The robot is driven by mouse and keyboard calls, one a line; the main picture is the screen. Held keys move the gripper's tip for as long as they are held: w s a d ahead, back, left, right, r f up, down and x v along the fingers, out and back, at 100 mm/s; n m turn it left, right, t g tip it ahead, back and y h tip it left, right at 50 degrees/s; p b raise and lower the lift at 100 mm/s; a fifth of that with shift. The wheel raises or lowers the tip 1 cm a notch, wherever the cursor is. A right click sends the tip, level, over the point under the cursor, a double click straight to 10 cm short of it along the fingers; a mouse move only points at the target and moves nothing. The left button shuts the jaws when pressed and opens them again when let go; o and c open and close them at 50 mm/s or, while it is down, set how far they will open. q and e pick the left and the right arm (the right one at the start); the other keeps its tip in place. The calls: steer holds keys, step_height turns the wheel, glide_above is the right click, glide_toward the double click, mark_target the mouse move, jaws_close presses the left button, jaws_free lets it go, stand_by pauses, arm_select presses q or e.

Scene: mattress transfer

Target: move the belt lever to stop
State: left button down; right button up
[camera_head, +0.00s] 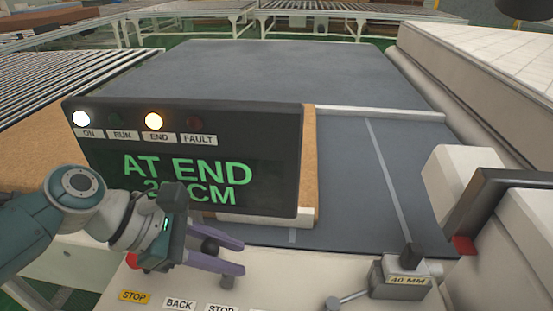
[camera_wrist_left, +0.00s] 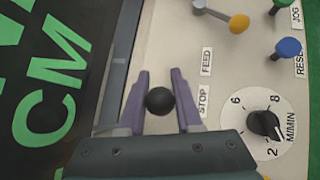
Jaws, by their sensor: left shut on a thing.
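The belt lever's black ball knob (camera_head: 210,245) stands on the pale control panel (camera_head: 285,275), below the display. My left gripper (camera_head: 228,258) has its purple fingers on either side of the knob and is shut on it. In the left wrist view the knob (camera_wrist_left: 159,100) sits between the fingers, roughly level with the STOP label (camera_wrist_left: 203,101); the FEED label (camera_wrist_left: 207,62) lies further up. The lever's shaft is mostly hidden. The display (camera_head: 185,170) reads AT END, with a centimetre figure partly hidden by my arm. The ON and END lamps are lit; RUN and FAULT are dark.
A second lever beside a 40 MM block (camera_head: 402,280) is at right on the panel. The wrist view shows a yellow knob (camera_wrist_left: 238,23), a blue button (camera_wrist_left: 289,47) and a speed dial (camera_wrist_left: 264,123). A grey belt surface (camera_head: 270,70) lies behind the display.

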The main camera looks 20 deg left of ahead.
mark_target(216, 248)
arm_select(q)
steer(key=shift+w+d+r+y+p, duration=0.1)
steer(key=shift+d+r+y+p, duration=0.3)
steer(key=shift+p, duration=0.85)
steer(key=shift+d+f+g+y+p, duration=0.2)
steer(key=shift+f+g+y+p, duration=0.1)
steer(key=shift+f+y+p, duration=0.25)
arm_select(e)
steer(key=shift+r, duration=2.25)
arm_select(q)
steer(key=shift+r, duration=0.1)
steer(key=c, duration=0.6)
jaws_free()
steer(key=shift+a+r, duration=0.2)
steer(key=shift+r, duration=0.1)
steer(key=p+v, duration=0.3)
steer(key=v, duration=0.5)
steer(key=shift+a+r, duration=0.1)
steer(key=shift+r, duration=0.1)
steer(key=shift+s+a+r, duration=0.15)
steer(key=shift+s+r, duration=0.15)
steer(key=shift+s, duration=0.05)
arm_select(e)
step_height(216, 248, up, 4)
steer(key=shift+f, duration=0.15)
